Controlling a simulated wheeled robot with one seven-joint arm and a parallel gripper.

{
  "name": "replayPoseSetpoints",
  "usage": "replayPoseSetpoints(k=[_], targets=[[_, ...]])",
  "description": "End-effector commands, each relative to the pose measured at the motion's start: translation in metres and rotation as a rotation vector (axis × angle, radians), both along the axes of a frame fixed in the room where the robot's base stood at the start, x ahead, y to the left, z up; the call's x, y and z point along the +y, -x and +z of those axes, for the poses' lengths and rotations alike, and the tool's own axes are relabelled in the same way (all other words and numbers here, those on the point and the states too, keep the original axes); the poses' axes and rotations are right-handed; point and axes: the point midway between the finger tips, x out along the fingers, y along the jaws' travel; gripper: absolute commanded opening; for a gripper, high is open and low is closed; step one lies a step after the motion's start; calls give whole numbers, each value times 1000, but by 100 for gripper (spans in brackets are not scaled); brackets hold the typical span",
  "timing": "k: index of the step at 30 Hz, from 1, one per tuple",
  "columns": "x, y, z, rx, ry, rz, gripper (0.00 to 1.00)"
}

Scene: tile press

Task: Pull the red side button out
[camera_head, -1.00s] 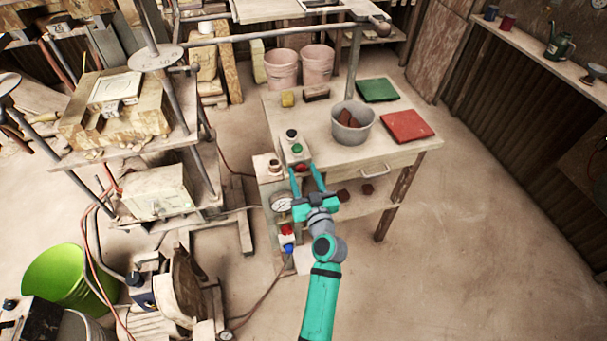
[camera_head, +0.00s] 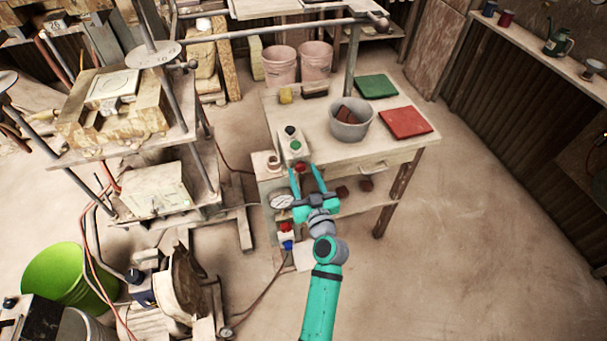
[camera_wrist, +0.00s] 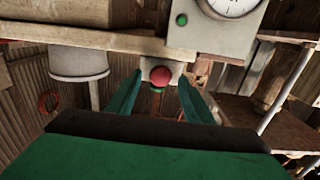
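A red round button (camera_head: 301,167) sits on the side of a pale control box (camera_head: 283,160) at the left end of the wooden table. In the wrist view the red button (camera_wrist: 161,75) is a red knob on a small pale mount, with a bit of green just below it. My gripper (camera_head: 305,170) is open, with its teal fingers pointing at the box. In the wrist view the fingers of my gripper (camera_wrist: 161,92) stand to either side of the red button, with gaps on both sides. Whether the fingertips reach past it, I cannot tell.
A green button (camera_head: 296,146) and a dark one top the box. Below are a gauge (camera_head: 281,201), another red button (camera_head: 285,227) and a blue one (camera_head: 287,245). A grey bucket (camera_head: 350,131) stands on the table. The floor at right is clear.

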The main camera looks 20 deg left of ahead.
Motion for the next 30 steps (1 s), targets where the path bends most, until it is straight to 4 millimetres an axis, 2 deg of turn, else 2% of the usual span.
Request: replayPoseSetpoints(k=[5, 8, 21, 30], targets=[[-1, 2, 0, 0, 0, 0, 47], [-7, 10, -1, 1, 0, -1, 47], [-50, 74, -1, 1, 1, -1, 47], [-61, 90, 0, -1, 1, 0, 47]])
